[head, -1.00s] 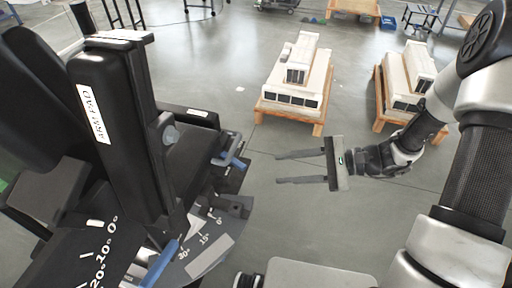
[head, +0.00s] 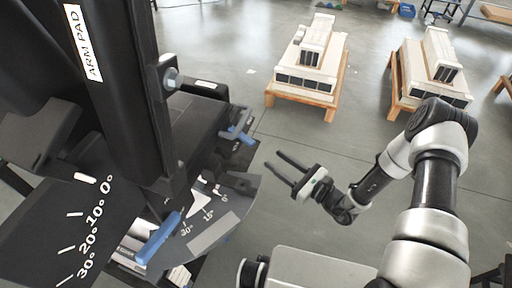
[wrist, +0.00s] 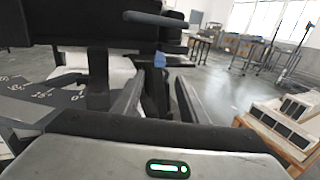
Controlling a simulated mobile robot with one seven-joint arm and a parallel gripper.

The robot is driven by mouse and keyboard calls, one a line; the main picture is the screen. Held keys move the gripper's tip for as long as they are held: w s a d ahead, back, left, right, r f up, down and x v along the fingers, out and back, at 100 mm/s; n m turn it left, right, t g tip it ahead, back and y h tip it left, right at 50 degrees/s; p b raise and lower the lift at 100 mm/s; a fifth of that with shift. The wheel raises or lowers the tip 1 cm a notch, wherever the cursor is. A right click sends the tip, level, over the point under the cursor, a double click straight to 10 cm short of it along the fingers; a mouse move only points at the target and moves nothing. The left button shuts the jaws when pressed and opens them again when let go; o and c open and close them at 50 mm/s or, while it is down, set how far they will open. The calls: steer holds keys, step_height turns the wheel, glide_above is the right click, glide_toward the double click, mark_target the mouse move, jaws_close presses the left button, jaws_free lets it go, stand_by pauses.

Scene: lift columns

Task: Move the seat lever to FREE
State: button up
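A black seat (head: 195,125) with an "ARM PAD" label fills the left of the head view. A second blue handle (head: 158,238) lies lower, beside a plate marked 0°, 15°, 30°. No FREE marking is readable, and I cannot tell which handle is the seat lever. My gripper (head: 273,160) is open and empty, to the right of and a little below the upper blue lever, apart from it. In the wrist view a blue handle end (wrist: 160,58) shows just beyond and between my open fingers (wrist: 159,78).
Two wooden pallets with white block-like units stand at the back, one in the middle (head: 305,85) and one at right (head: 430,90). The grey floor (head: 310,140) between them and the seat is clear. A black angle-marked panel (head: 60,225) lies at lower left.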

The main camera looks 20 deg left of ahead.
steer(key=b+x, duration=0.1)
steer(key=x, duration=0.9)
steer(key=shift+s, duration=0.1)
jaws_close()
